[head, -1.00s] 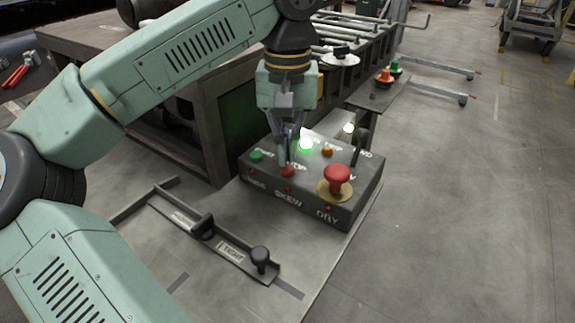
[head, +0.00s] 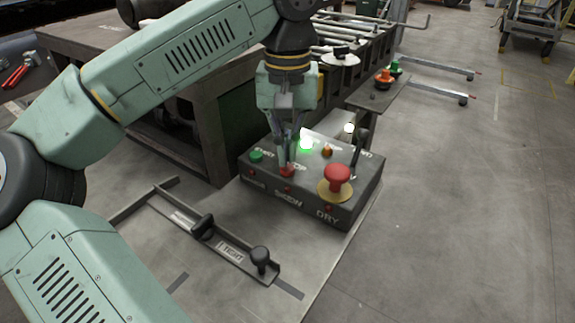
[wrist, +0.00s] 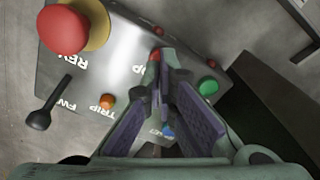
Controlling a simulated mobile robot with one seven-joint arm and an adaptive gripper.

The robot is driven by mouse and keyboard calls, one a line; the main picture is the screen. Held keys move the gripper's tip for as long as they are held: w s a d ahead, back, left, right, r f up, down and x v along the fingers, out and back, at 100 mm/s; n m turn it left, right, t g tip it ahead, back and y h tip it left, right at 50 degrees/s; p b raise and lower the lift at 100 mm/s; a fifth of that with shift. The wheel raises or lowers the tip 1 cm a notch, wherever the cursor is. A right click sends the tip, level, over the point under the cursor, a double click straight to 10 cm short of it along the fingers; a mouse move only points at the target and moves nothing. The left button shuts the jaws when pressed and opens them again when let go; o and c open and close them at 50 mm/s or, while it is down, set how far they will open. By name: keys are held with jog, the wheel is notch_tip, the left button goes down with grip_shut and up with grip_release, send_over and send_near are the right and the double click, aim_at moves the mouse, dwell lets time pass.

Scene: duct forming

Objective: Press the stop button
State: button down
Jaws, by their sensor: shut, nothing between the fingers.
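The control box (head: 262,188) is a dark grey box with a sloped top of labelled buttons. The small red stop button (head: 287,172) sits on its top, right of the green button (head: 256,156). My gripper (head: 287,161) points down at the stop button with its fingers shut and empty. Its tips look to be at or touching the button; the exact contact cannot be told. In the wrist view the red stop button (wrist: 155,54) shows just beyond the closed fingertips (wrist: 160,66), partly hidden by them.
A large red mushroom button (head: 337,176) on a yellow disc stands at the box's right. A black-knobbed slide rail (head: 235,252) lies in front.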

aim_at(288, 168)
jog(key=shift+f+b, duration=0.65)
jog(key=shift+f, duration=0.5)
notch_tip(288, 168, up, 7)
jog(key=p, duration=0.6)
dwell(0.3)
dwell(0.7)
